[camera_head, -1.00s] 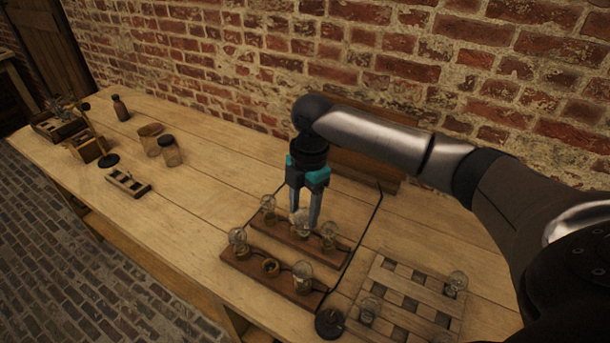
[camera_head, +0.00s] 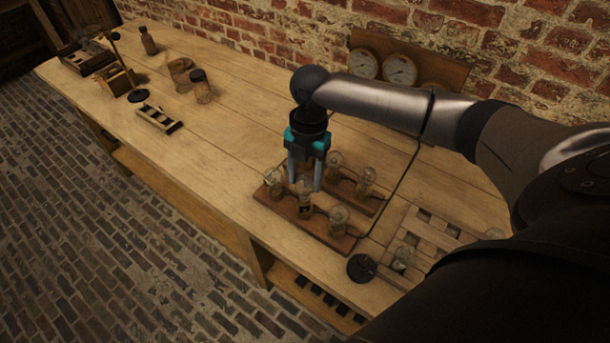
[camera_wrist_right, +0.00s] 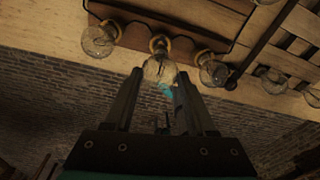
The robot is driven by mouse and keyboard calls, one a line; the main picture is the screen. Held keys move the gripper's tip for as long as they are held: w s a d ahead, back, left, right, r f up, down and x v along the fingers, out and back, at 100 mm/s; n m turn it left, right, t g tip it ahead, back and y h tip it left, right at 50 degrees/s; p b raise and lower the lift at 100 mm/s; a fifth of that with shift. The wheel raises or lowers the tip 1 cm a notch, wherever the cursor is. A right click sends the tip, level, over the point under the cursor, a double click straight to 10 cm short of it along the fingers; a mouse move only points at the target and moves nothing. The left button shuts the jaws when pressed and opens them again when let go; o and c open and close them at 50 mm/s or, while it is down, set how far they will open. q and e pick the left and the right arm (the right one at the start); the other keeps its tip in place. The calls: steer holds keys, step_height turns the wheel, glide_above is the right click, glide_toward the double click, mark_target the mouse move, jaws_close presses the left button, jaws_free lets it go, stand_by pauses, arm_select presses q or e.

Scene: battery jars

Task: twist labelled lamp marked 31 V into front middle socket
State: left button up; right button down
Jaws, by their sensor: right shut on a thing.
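The front wooden socket strip (camera_head: 284,208) has a glass lamp at its left end (camera_head: 274,178) and another at its right end (camera_head: 338,217). My right gripper (camera_head: 305,184) points down over the strip's middle, shut on a clear glass lamp (camera_wrist_right: 159,70). In the wrist view, the held lamp lies between the fingertips, in line with the brass front middle socket (camera_wrist_right: 158,44). I cannot tell how deep it sits. No marking such as 31 V is readable. My left gripper is not in view.
The back strip carries lamps (camera_head: 334,162) (camera_head: 366,178) close behind the gripper, which hides its left part. A slotted wooden tray (camera_head: 430,238) and a black round object (camera_head: 361,267) are at right. Jars (camera_head: 201,88) stand far left; mid-table is clear.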

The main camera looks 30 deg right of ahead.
steer(key=shift+f+b, duration=0.55)
steer(key=shift+f, duration=0.2)
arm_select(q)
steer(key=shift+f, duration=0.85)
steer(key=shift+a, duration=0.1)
arm_select(e)
steer(key=shift+f, duration=1.05)
arm_select(q)
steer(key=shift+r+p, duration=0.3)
steer(key=shift+p, duration=0.05)
arm_select(e)
steer(key=shift+f, duration=0.15)
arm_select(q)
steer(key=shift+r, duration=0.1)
arm_select(e)
steer(key=shift+m+p, duration=0.4)
steer(key=shift+p, duration=0.1)
steer(key=shift+m+p, duration=1.7)
steer(key=shift+m+t+p, duration=0.3)
steer(key=shift+m+p, duration=0.5)
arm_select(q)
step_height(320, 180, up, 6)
arm_select(e)
steer(key=shift+m, duration=0.3)
